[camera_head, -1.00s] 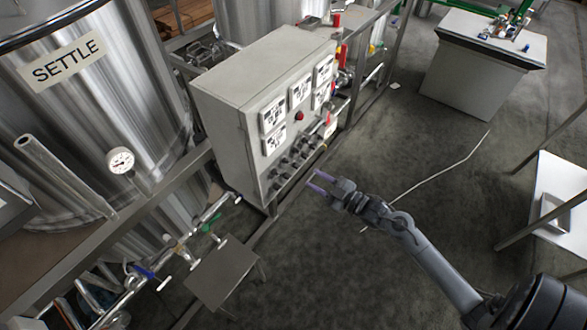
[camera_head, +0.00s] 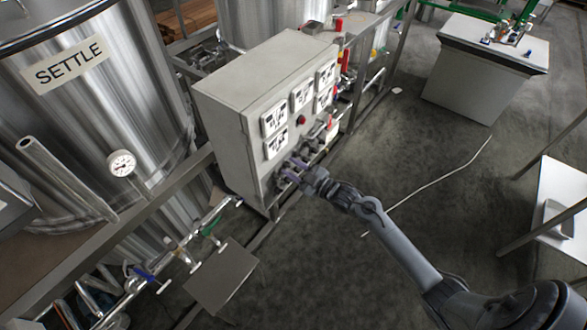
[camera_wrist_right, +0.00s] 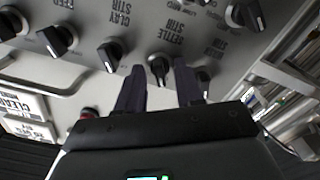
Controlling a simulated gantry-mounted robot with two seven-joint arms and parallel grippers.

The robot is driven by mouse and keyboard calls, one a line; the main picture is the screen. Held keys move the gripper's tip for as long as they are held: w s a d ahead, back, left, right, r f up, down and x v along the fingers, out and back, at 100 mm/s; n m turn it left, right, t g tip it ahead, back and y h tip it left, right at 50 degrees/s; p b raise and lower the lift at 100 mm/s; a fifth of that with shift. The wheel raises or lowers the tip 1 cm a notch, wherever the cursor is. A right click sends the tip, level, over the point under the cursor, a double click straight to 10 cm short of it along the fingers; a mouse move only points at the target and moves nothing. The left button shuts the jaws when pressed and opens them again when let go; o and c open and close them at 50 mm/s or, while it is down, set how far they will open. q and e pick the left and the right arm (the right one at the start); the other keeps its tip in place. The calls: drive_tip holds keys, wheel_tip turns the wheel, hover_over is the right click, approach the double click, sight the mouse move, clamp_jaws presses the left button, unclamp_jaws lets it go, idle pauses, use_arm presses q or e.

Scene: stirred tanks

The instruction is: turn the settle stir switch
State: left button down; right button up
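The settle stir switch (camera_wrist_right: 159,68) is a black rotary knob with a pale pointer line on the grey control panel. Its label, upside down in the right wrist view, looks like "SETTLE STIR". My right gripper (camera_wrist_right: 157,72) is open, one finger on each side of this knob in that view; I cannot tell whether they touch it. In the head view my right gripper (camera_head: 292,170) is at the lower knob row and hides several knobs. My left gripper is not in view.
A similar knob (camera_wrist_right: 110,55) sits left of the switch, and another (camera_wrist_right: 204,80) sits close beside the right finger. The grey control cabinet (camera_head: 222,105) stands by the tank labelled SETTLE (camera_head: 120,100). Pipes (camera_head: 185,255) run at lower left.

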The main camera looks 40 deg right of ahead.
clamp_jaws()
